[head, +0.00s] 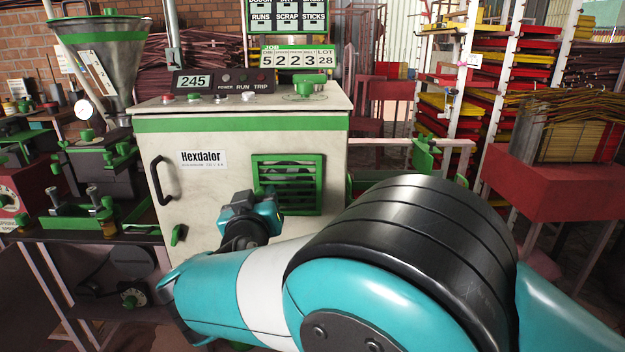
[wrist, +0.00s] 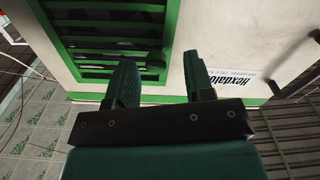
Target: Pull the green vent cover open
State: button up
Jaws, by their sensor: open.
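The white cabinet (head: 220,150) has a black handle (head: 161,181) and a green latch (head: 179,235) left of the vent. A green-and-steel hopper machine (head: 105,60) stands at left. Racks of coloured trays (head: 450,110) and a red stand (head: 560,180) are at right.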

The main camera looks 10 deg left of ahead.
jog(key=shift+w, duration=0.9)
jog(key=c, duration=0.9)
